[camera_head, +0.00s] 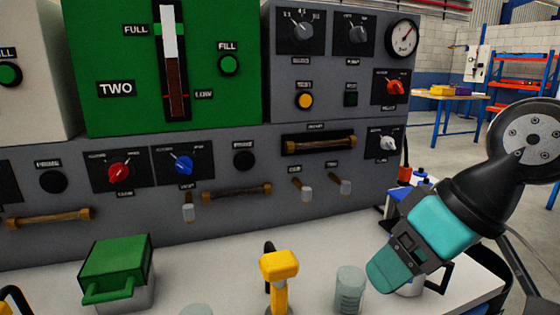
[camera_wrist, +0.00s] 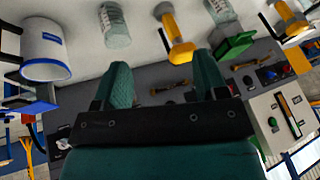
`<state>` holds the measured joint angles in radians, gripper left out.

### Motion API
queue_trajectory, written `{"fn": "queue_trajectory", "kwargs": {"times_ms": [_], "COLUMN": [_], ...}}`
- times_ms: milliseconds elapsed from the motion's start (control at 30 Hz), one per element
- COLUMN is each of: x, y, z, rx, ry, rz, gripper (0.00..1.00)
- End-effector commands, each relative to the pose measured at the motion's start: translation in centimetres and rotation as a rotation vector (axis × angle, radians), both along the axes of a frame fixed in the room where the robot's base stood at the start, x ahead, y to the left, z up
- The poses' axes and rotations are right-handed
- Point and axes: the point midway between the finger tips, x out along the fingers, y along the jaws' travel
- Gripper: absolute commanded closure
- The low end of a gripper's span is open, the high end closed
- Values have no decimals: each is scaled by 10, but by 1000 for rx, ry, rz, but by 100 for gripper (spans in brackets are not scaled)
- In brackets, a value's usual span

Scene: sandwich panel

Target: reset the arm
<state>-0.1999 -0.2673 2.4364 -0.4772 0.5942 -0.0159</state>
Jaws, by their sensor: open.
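My arm comes in from the right in the head view, in front of the right end of the grey panel (camera_head: 225,230). My gripper (camera_head: 400,275) has teal fingers and hangs tilted down and to the left, above the right part of the white worktop. In the wrist view, my gripper (camera_wrist: 165,78) shows its two fingers spread wide apart. Nothing is held between them. A yellow-handled tool (camera_wrist: 178,35) appears beyond the gap, apart from the fingers.
On the white worktop (camera_head: 215,270) stand a green-lidded box (camera_head: 115,262), a yellow-handled tool (camera_head: 279,270) and a glass jar (camera_head: 349,290). A white container (camera_wrist: 45,50) is close to my gripper. Levers and handles stick out from the panel. Open floor lies behind at right.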

Motion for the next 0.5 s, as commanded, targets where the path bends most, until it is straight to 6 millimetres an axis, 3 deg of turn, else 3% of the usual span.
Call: {"fn": "queue_trajectory", "kwargs": {"times_ms": [33,167,200,500], "x": [-22,-77,-72,-70], "y": [-1,-8,-8,-7], "z": [-11,-38,-13,69], "rx": [-26,-102,-97,-94], "ry": [58,211,200,195], "rz": [30,103,95,92], "gripper": [34,34,34,34]}}
